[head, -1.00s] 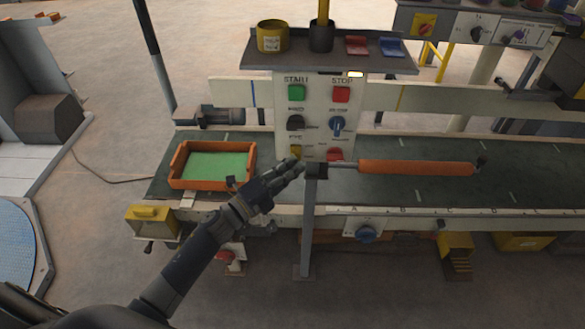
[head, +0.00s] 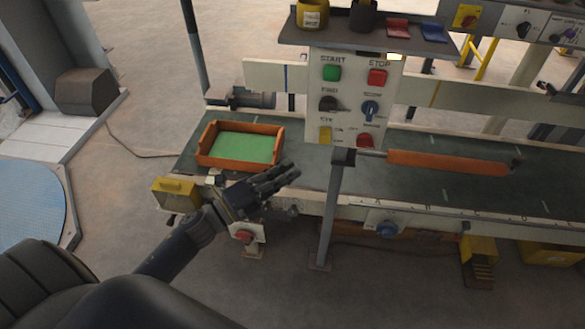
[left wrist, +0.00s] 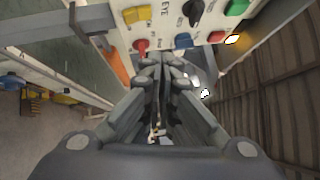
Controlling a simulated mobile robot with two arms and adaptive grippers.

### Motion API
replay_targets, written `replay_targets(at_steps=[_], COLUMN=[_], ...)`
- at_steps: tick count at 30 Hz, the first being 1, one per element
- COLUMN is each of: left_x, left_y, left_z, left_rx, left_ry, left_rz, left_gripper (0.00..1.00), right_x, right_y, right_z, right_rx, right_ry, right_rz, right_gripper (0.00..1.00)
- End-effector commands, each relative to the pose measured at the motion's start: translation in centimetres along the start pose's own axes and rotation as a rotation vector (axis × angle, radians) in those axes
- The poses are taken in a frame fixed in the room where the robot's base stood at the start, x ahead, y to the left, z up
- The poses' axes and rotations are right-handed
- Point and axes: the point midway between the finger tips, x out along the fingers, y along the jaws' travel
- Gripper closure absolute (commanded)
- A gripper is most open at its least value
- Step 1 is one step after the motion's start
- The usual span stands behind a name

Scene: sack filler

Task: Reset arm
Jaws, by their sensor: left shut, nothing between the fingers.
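My left arm comes in from the lower left of the head view. Its gripper (head: 284,178) is shut and empty, in front of the conveyor's near edge, just right of and below the orange tray. In the left wrist view the same gripper (left wrist: 160,62) has its fingers together, pointing at the control panel's lower rows. The control panel (head: 352,98) carries a green START button (head: 331,73), a red STOP button (head: 377,77), knobs and further buttons. The gripper is apart from the panel. My right gripper is not in view.
An orange tray (head: 204,158) with a green bottom sits at the conveyor's left end. A grey post with an orange-sleeved bar (head: 448,164) stands right of my gripper. A yellow box (head: 175,192) is on the conveyor's near left edge. Floor is free at the lower middle.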

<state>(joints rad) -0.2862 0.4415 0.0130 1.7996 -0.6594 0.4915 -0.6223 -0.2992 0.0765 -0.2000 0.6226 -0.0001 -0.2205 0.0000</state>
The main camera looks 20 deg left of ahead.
Motion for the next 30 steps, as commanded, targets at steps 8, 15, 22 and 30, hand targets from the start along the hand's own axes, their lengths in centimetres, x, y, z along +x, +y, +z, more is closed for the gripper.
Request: replay_targets(at_steps=[8, 15, 22, 30], left_x=[0.0, -0.1, -3.1, -13.1], left_y=[0.0, 0.6, 11.2, 28.9], left_z=[0.0, 0.1, 1.5, -2.1], left_rx=[0.0, -0.018, -0.313, -0.801], left_ry=[0.0, -0.011, -0.193, -0.549], left_rz=[-0.001, 0.01, 0.187, 0.506], left_gripper=[1.0, 1.0, 1.0, 1.0], right_x=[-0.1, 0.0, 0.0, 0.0], right_y=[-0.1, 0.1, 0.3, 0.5], right_z=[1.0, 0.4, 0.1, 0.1], right_rx=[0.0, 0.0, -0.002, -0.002], right_ry=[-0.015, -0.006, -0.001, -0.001], right_rz=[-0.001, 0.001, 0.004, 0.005], right_gripper=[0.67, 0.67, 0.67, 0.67])
